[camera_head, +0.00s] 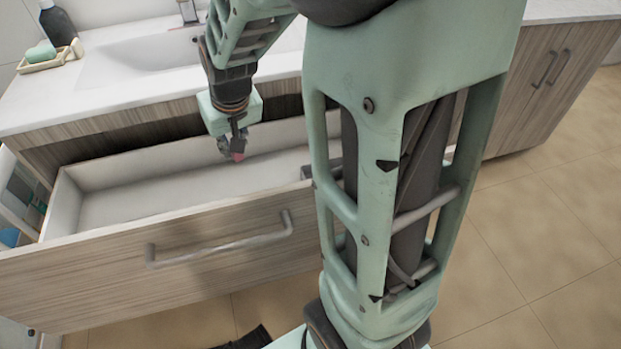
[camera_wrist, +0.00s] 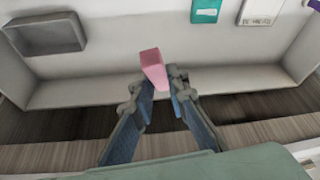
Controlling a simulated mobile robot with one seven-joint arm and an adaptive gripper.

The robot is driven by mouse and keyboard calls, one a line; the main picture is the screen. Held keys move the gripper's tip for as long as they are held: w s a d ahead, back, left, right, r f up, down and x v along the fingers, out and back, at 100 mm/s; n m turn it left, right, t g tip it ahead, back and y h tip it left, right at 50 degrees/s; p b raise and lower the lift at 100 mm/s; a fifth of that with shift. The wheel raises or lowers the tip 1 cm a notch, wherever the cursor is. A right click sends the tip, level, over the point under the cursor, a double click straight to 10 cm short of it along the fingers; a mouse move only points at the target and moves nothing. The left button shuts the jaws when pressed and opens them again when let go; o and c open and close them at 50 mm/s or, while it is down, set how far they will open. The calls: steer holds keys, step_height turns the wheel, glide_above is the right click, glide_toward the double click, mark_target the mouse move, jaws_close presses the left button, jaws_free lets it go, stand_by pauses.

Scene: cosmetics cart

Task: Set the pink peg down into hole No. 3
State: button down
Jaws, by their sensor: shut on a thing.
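The pink peg (camera_wrist: 153,67) is pinched between the two fingertips of my gripper (camera_wrist: 157,87) and sticks out past them. In the head view a small bit of the pink peg (camera_head: 239,156) shows under my gripper (camera_head: 236,146), over the open drawer (camera_head: 120,205). In the wrist view the peg is in front of the drawer's pale inside; I cannot tell its height above the floor. No numbered hole can be made out in either view.
In the wrist view a grey open box (camera_wrist: 46,36), a teal packet (camera_wrist: 206,10) and a white printed box (camera_wrist: 260,12) are in the drawer. The sink counter (camera_head: 30,105) is behind the drawer. My arm hides the drawer's right end in the head view.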

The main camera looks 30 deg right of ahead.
steer(key=s+d+f+n+g+b, duration=0.4)
steer(key=s+d+f, duration=0.1)
steer(key=d+f, duration=0.5)
steer(key=s+d+r+n+g+h+p, duration=0.1)
steer(key=s+d+n+h, duration=0.4)
steer(key=d, duration=0.6)
steer(key=s+d+n+g+h, duration=0.1)
steer(key=s+d+n+h, duration=0.45)
steer(key=d, duration=0.55)
steer(key=shift+n+y, duration=0.45)
steer(key=shift+y, duration=0.4)
steer(key=a+f+b, duration=0.1)
steer(key=a+f, duration=0.2)
steer(key=a, duration=0.1)
steer(key=w+a+f+b, duration=0.1)
steer(key=a+f+b, duration=0.1)
steer(key=a, duration=0.2)
steer(key=w+a+f+b, duration=0.1)
steer(key=a+f+b, duration=0.1)
steer(key=a+f, duration=0.1)
steer(key=shift+a+f, duration=0.35)
steer(key=shift+a, duration=0.3)
steer(key=shift+a+f, duration=0.15)
steer(key=shift+f, duration=0.05)
steer(key=f, duration=0.1)
steer(key=f+b, duration=0.2)
steer(key=shift+a+f, duration=0.25)
steer(key=shift+f, duration=0.1)
steer(key=shift+r, duration=0.1)
